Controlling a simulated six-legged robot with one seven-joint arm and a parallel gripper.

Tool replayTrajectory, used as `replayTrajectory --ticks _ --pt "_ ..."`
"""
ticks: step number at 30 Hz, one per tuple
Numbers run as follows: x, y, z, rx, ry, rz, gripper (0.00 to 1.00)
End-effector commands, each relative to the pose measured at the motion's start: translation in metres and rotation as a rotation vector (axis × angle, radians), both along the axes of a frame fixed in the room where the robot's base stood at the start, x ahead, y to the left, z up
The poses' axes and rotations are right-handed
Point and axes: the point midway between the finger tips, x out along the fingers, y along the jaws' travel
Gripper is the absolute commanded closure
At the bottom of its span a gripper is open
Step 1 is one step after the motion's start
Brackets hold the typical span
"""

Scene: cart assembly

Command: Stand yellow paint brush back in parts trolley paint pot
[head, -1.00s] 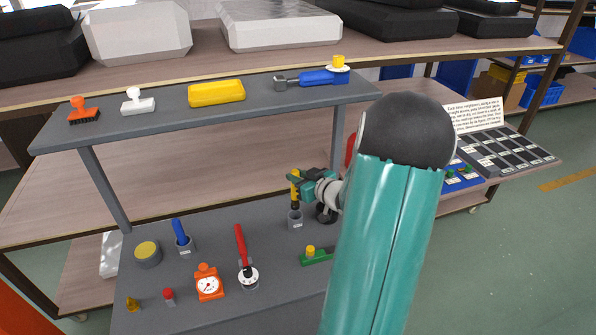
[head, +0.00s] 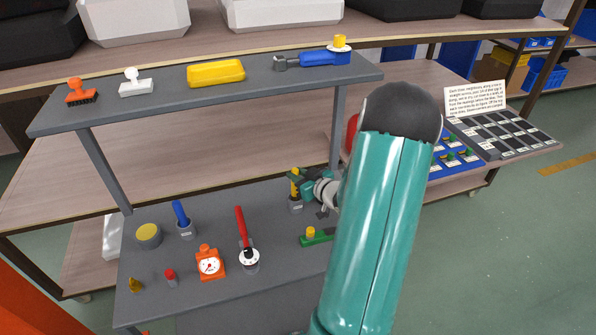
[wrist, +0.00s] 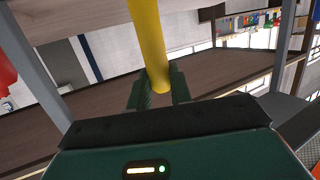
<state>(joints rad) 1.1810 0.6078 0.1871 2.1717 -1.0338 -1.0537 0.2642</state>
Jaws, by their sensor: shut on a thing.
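My gripper (head: 302,182) is shut on the yellow paint brush (head: 294,190), held roughly upright over the grey paint pot (head: 296,207) on the trolley's lower shelf. The brush's lower end meets the pot's mouth in the head view; it looks partly inside, but I cannot tell how deep. In the wrist view the yellow handle (wrist: 149,40) stands between the two green fingers of my gripper (wrist: 158,90). The brush's lower part and the pot are hidden there.
A green block with a yellow knob (head: 312,236) lies just in front. The upper shelf (head: 160,110) overhangs behind.

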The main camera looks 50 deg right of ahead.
Motion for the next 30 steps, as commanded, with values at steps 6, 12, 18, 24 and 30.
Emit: replayTrajectory --ticks 6,12,18,24,30 --pt "0.000 0.000 -0.002 0.000 0.000 -0.001 1.00" --pt "0.000 0.000 -0.002 0.000 0.000 -0.001 0.68" --pt "0.000 0.000 -0.002 0.000 0.000 -0.001 0.54" --pt "-0.002 0.000 -0.002 0.000 0.000 -0.001 0.54" --pt "-0.025 0.001 0.004 -0.002 0.001 -0.004 0.54"
